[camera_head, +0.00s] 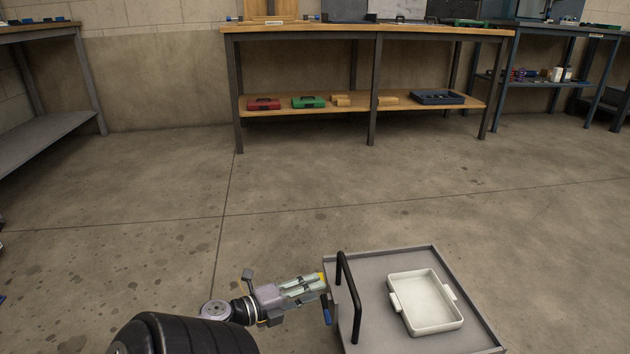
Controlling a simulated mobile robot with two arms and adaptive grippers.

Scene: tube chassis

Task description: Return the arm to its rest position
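My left arm comes in from the bottom left, dark and rounded. My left gripper (318,287) is at the lower middle, pointing right towards the grey cart (378,262). Its pale fingers lie close together in this view, with a small yellow patch near the tip. I cannot tell whether they are open or shut, or whether they hold anything. The gripper's end is close to the cart's left edge and its black handle (347,285); I cannot tell if they touch. A small blue piece (326,309) shows just below the gripper's tip. My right gripper is not in view.
A white tray (396,313) with side handles sits on the cart, seemingly empty. A wooden workbench (300,31) stands at the back, with red and green cases (308,102) on its lower shelf. Other benches stand left and right. The concrete floor between is clear.

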